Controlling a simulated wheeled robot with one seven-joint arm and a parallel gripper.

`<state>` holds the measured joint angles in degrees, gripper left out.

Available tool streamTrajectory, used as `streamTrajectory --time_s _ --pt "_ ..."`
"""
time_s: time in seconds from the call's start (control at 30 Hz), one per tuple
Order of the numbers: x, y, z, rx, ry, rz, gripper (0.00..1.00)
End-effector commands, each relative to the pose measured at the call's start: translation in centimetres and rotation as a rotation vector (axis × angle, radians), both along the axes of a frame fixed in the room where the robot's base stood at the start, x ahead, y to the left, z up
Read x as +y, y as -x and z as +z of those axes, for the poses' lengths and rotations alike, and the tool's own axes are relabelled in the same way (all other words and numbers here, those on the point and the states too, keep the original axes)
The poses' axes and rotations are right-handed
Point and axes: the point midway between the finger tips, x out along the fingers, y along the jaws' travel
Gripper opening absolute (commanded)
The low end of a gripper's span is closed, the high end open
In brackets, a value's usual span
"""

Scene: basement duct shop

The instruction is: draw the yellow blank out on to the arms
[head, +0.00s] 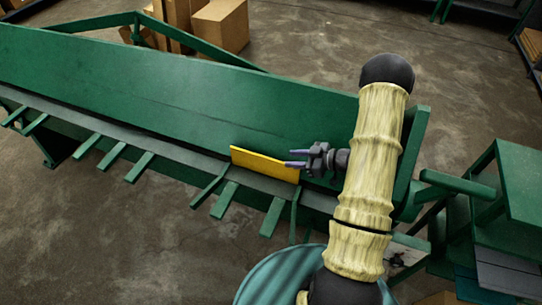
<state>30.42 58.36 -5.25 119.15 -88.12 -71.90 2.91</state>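The yellow blank (262,164) is a thin flat plate. It stands tilted at the front lower edge of the long green machine (150,93), against the bed's narrow grey ledge (165,150). Several flat green arms (224,200) stick out from the front below it. My gripper (288,159) is at the blank's right end, its two fingers pointing left with a visible gap between them. The lower finger overlaps the blank's upper right corner in the picture; I cannot tell whether it touches. The blank's lower edge meets the ledge.
Cardboard boxes (221,24) stand behind the machine. A green handle bar (457,184) and a green rack (519,190) are at the right. Open concrete floor (90,225) lies in front on the left. My arm hides part of the machine's right end.

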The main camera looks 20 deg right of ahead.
Motion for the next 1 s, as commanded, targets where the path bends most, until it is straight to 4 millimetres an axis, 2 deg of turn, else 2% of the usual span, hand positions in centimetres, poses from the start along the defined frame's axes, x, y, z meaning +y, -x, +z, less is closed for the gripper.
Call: streamTrajectory --time_s 0.4,0.6,0.97,1.0 --pt "5.2 -3.6 -2.4 0.002 -0.001 0.002 0.35" --pt "6.9 -4.9 -3.4 0.002 0.000 0.001 0.35" --pt "7.3 -5.3 -3.7 0.001 0.001 0.001 0.35" --pt "7.3 -5.3 -3.7 0.001 0.001 0.001 0.29"
